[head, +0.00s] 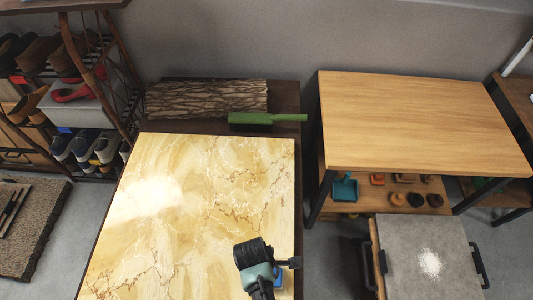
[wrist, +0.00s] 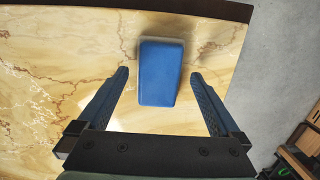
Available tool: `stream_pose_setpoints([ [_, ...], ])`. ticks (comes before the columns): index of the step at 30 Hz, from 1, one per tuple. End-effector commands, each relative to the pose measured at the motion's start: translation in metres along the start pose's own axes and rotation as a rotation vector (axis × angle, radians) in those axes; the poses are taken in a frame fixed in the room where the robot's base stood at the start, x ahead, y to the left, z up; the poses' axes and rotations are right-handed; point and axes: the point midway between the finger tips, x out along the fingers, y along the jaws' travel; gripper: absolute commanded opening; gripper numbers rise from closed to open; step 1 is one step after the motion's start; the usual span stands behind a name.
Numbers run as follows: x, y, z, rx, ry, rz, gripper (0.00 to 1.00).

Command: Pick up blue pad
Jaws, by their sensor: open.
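The blue pad (wrist: 160,74) lies on the yellow marble tabletop (wrist: 60,60), close to the table's right edge. In the wrist view it sits between and just beyond my open fingers, with a gap on each side. My gripper (wrist: 164,85) is open and empty, pointing down at the pad. In the head view my gripper (head: 268,272) is over the lower right part of the marble tabletop (head: 190,200). Only a small blue sliver of the pad (head: 278,281) shows there, the rest hidden behind my gripper.
A shoe rack (head: 75,100) is at left. Most of the marble is clear.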

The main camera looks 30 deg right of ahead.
Motion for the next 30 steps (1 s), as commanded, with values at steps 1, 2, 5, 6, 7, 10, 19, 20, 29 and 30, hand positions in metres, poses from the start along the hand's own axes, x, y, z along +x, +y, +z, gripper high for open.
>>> stream_pose_setpoints([
  [1, 0.007, 0.0, -0.001, -0.001, 0.0, -0.001, 1.0],
  [2, 0.01, 0.001, -0.001, -0.001, 0.0, 0.0, 1.0],
  [5, 0.016, 0.001, -0.001, -0.001, 0.001, 0.001, 1.0],
  [6, 0.017, 0.001, -0.001, -0.001, 0.001, 0.003, 1.0],
  [7, 0.017, 0.001, -0.001, -0.001, 0.001, 0.003, 1.0],
  [10, 0.017, 0.001, -0.002, -0.001, 0.001, 0.003, 1.0],
  [19, 0.018, 0.001, -0.002, -0.001, 0.001, 0.003, 1.0],
  [20, 0.018, 0.001, -0.002, -0.001, 0.001, 0.002, 1.0],
  [29, 0.02, 0.001, -0.002, -0.001, 0.001, 0.002, 0.77],
  [30, 0.02, 0.001, -0.002, -0.001, 0.001, 0.002, 0.69],
])
